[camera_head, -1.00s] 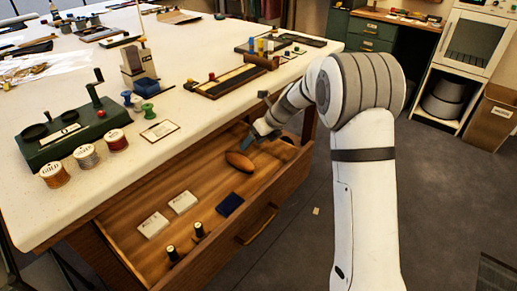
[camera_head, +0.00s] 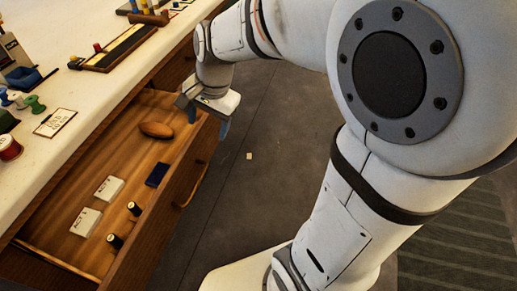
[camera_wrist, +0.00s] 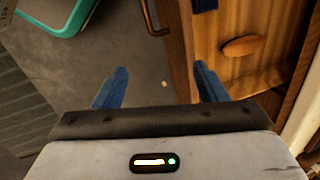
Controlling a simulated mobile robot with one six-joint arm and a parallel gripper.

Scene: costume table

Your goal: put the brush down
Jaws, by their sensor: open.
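The brush, a brown oval wooden piece (camera_head: 156,130), lies in the open drawer (camera_head: 92,160) towards its far end. It also shows in the wrist view (camera_wrist: 242,46), to the right of my fingers. My gripper (camera_head: 223,122) is open and empty. The brush and my gripper are apart.
The drawer also holds two white boxes (camera_head: 109,188), a dark blue block (camera_head: 157,174) and two dark spools (camera_head: 115,240). The white tabletop (camera_head: 95,25) overhangs the drawer. A teal-rimmed object (camera_wrist: 60,31) stands on the floor. A small pale scrap (camera_head: 249,156) lies on clear floor.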

